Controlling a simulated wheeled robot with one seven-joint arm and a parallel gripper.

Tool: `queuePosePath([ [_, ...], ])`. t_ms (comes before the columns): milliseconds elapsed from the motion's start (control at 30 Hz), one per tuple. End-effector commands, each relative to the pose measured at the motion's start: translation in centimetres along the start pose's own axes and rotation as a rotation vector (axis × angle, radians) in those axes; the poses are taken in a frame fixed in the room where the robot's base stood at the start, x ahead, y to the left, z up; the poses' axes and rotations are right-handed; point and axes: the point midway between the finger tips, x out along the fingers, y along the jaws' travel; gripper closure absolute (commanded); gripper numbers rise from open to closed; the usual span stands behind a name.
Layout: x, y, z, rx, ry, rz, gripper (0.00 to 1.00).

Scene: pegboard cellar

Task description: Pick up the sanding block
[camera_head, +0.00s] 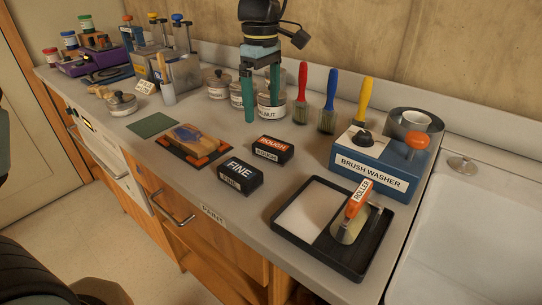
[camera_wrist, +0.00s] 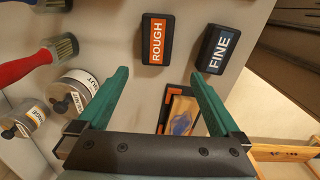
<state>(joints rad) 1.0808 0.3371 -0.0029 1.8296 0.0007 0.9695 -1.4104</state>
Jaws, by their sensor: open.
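Two small black blocks lie on the grey counter. One has an orange label reading ROUGH (camera_head: 272,149), and the other has a blue or dark label reading FINE (camera_head: 240,176). In the wrist view the ROUGH block (camera_wrist: 157,40) is ahead between the finger lines, and the FINE block (camera_wrist: 217,48) is right of it. Which one is the sanding block I cannot tell. My gripper (camera_head: 262,108), with green fingers, is open and empty above the counter, behind the blocks in the head view. In the wrist view the open fingers (camera_wrist: 159,74) touch neither block.
A wooden piece with a blue patch (camera_head: 193,137) lies on a black and orange holder left of the blocks. A roller tray (camera_head: 282,232) and blue brush washer (camera_head: 372,175) stand right. Brushes (camera_head: 328,105) and labelled jars (camera_head: 272,108) stand near my gripper.

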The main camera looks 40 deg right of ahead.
Motion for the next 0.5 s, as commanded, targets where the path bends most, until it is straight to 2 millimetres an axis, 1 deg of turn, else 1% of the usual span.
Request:
queuePosePath([
  [33,0.1,0.5,0.9,-0.006,0.0,-0.002,0.0],
  [133,0.5,0.8,1.7,-0.019,0.0,-0.008,0.0],
  [400,4.4,0.8,1.8,-0.022,-0.001,-0.009,0.0],
  [500,5.2,0.8,1.8,-0.021,0.0,-0.007,0.0],
])
